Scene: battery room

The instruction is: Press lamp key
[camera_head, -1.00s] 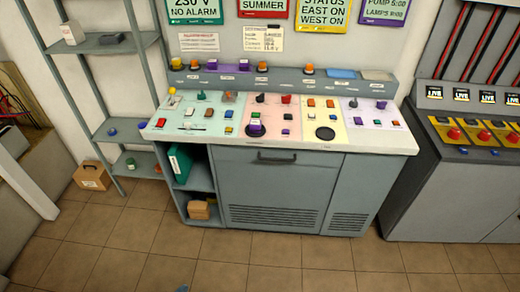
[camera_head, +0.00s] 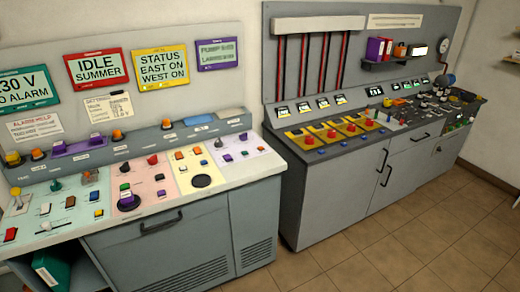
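The left console (camera_head: 165,228) has a sloped top with pale green, pink, cream and lilac panels carrying buttons, knobs and levers. No key is readable as the lamp key at this size. A purple-framed sign (camera_head: 217,53) above reads PUMP and, on its lower line, apparently LAMPS with a time. The lilac panel (camera_head: 238,155) at the console's right end carries a dark knob (camera_head: 218,143) and several small purple and dark keys. Neither gripper is in view.
A second grey console (camera_head: 360,180) stands to the right, with red buttons on yellow plates (camera_head: 331,131), LIVE labels and a dense cluster of controls at its far end. A shelf (camera_head: 393,63) with binders hangs above it. Tiled floor (camera_head: 400,250) in front is clear.

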